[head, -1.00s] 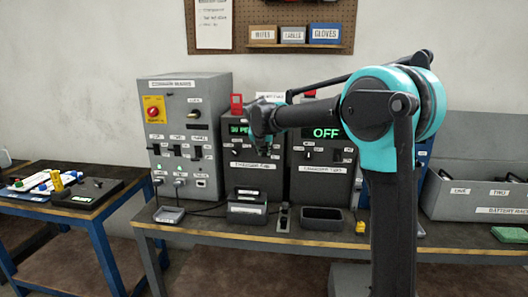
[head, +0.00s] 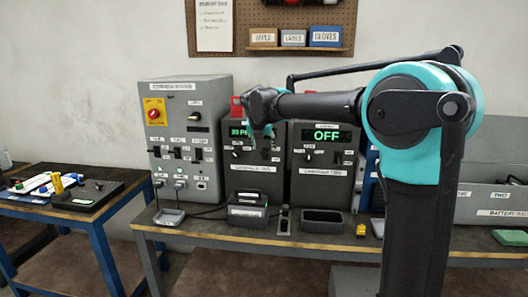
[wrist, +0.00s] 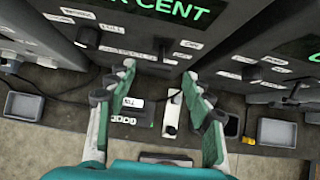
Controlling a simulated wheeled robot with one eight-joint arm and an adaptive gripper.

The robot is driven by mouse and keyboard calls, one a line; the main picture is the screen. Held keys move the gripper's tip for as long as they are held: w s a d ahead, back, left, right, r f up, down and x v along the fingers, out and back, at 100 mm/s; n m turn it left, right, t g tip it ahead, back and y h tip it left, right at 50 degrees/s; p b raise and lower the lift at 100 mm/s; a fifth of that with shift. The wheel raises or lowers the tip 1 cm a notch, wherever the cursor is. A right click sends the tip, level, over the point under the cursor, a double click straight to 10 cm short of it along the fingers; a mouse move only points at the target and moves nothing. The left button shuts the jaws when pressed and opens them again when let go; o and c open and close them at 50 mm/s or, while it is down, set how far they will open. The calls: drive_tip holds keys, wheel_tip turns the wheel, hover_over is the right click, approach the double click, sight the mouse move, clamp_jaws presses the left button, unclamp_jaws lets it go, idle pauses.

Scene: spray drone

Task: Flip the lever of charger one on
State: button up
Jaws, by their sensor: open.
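Charger one (head: 243,185) is a dark box in the middle of the bench. Its green display, partly covered by my arm in the head view, ends in "CENT" in the wrist view (wrist: 175,8). Its black lever (wrist: 163,47) stands out from the panel below that display, with a black knob (wrist: 88,37) to its left. My gripper (wrist: 161,78) is open and empty. Its two fingers reach towards the panel, one to each side of the lever's line, with the lever a little beyond the tips.
Charger two (head: 325,185) stands close on the right, its display reading OFF. A grey breaker box (head: 185,90) stands on the left. A dock holding a battery labelled TWO (wrist: 128,103) sits below the fingers. An empty dark tray (head: 322,224) is in front of charger two.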

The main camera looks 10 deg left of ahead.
drive_tip(key=v, duration=0.5)
drive_tip(key=shift+s+r, duration=0.1)
drive_tip(key=shift+r, duration=0.05)
